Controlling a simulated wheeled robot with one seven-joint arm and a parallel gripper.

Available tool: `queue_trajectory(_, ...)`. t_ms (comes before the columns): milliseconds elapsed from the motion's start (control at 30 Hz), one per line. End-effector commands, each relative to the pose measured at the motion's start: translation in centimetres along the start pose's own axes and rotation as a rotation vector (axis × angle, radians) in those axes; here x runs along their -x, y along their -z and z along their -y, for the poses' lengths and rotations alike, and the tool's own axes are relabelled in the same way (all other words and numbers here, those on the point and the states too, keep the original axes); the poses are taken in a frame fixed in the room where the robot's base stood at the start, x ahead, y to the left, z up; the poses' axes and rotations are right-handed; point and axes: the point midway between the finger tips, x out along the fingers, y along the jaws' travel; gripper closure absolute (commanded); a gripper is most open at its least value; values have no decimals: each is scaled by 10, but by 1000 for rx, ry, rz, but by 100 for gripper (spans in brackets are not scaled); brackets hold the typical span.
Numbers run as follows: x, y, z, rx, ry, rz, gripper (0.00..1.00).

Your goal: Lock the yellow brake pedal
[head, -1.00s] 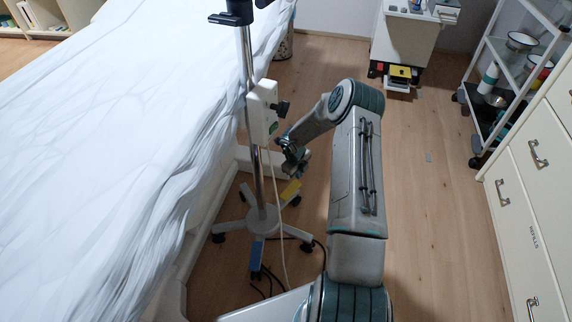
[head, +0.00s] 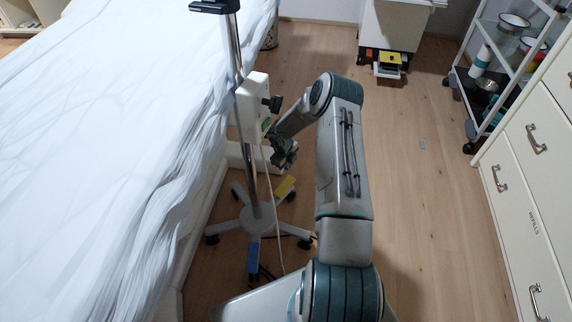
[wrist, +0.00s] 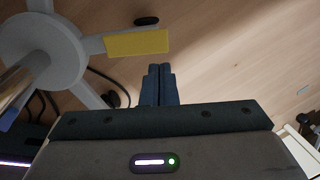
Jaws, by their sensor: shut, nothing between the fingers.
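A flat yellow pedal (head: 286,186) is by the wheeled base of the pole stand, low over the floor. It also shows as a yellow rectangle (wrist: 137,43) in the wrist view, beside one leg of the base. My gripper (head: 284,155) is above and close to the yellow pedal in the head view, apart from it. In the wrist view the dark fingers (wrist: 160,70) are together and empty, just below and right of the yellow pedal's near edge. I cannot tell whether the pedal is pressed or raised.
The stand's grey base (head: 256,222) has a blue pedal (head: 253,254) and black cables. A white-draped couch (head: 110,160) fills the left. A white cart (head: 392,25) with another yellow piece (head: 389,59) stands behind.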

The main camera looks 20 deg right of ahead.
Motion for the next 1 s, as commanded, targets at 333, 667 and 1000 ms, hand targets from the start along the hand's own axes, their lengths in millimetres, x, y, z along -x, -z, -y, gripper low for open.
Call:
queue_trajectory(333, -74, 1, -1, 0, 0, -1, 100)
queue_trajectory(667, -90, 1, 0, 0, 1, -1, 100)
queue_trajectory(1000, -91, 1, 2, -2, 0, -1, 100)
